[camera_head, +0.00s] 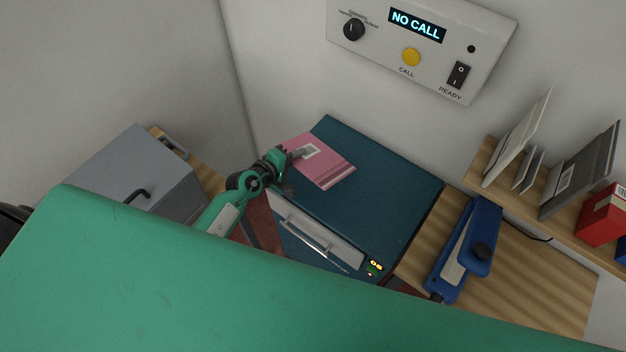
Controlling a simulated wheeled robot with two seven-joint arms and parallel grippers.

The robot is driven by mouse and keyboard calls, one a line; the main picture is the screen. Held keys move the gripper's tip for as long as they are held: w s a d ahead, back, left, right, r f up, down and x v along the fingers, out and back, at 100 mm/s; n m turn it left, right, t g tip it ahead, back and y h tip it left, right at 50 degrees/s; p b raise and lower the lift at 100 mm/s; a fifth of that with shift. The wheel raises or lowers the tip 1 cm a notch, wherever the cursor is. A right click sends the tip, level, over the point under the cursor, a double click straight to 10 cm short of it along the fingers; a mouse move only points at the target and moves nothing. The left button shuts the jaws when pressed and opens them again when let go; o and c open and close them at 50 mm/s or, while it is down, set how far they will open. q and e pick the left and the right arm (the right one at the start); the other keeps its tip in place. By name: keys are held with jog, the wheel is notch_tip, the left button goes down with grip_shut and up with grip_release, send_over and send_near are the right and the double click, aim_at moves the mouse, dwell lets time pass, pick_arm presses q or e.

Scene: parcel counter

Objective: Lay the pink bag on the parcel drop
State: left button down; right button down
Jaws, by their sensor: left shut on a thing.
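The pink bag (333,176) is a flat pink parcel with a pale label near its upper edge. It is over the left part of the dark teal top of the parcel drop (385,190). I cannot tell whether it touches that top. My left gripper (290,160) is at the bag's left edge and is shut on it. The front of the parcel drop has a pale panel with a handle (308,232) and a small lit display (376,266). My right gripper is not in view.
A wooden counter with a blue stapler-like tool (466,248) stands to the right. A shelf (560,215) holds upright folders and a red box (604,214). A grey box (135,180) stands at the left. A wall panel (420,45) reads NO CALL. The parcel drop's right part is clear.

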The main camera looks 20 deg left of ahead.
pick_arm(q)
notch_tip(320, 180, down, 7)
jog(key=b, duration=0.5)
jog(key=shift+r, duration=0.15)
jog(key=shift+f+b, duration=0.45)
jog(key=shift+b, duration=0.2)
jog(key=c, duration=1.6)
grip_release()
jog(key=shift+c, duration=0.2)
jog(key=p+v, duration=0.2)
jog(key=v, duration=0.6)
